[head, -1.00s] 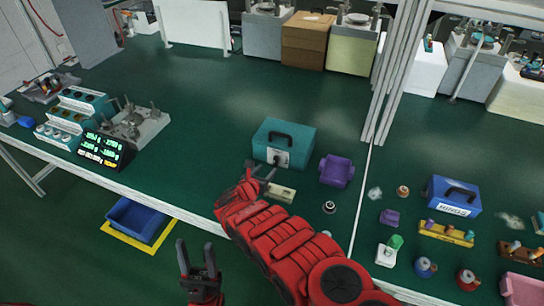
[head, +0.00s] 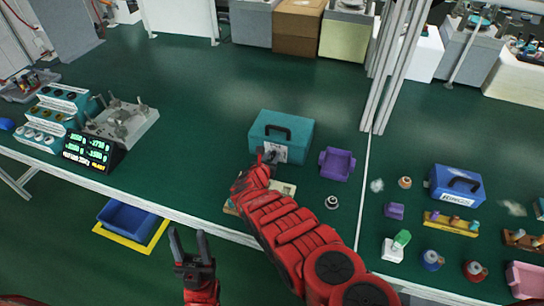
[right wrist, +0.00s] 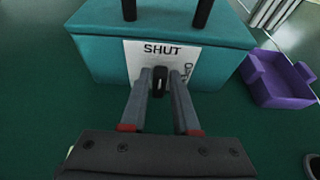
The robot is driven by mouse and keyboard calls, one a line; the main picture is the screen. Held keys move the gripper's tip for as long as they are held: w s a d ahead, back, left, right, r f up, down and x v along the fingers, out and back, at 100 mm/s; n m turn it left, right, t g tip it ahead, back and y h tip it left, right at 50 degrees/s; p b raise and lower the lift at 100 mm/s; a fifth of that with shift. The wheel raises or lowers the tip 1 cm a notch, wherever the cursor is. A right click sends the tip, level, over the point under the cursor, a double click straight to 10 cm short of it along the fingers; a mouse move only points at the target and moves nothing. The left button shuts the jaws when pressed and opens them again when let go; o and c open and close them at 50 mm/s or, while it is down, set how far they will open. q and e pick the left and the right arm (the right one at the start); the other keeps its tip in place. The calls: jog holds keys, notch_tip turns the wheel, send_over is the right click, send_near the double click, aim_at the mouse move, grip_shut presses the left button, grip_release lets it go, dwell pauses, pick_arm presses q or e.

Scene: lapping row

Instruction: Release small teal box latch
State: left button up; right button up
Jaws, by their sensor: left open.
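The teal box (head: 292,127) stands on the bench with a black handle on its lid. Its front carries a white plate (right wrist: 135,60) reading "SHUT", and the black latch (right wrist: 160,81) stands upright on that plate. My right gripper (head: 266,161) is at the box front. In the right wrist view its two fingers (right wrist: 161,85) are apart, one on each side of the latch. A narrow gap seems to show beside the latch; I cannot tell whether either finger touches it. My left gripper (head: 189,247) is open and empty, in front of the bench edge.
A purple bin (head: 337,164) stands right of the teal box. A small dark-topped round part (head: 332,202) lies in front of it. A cream block (head: 284,188) is partly hidden by my right arm. A blue box (head: 456,187) stands farther right.

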grip_shut()
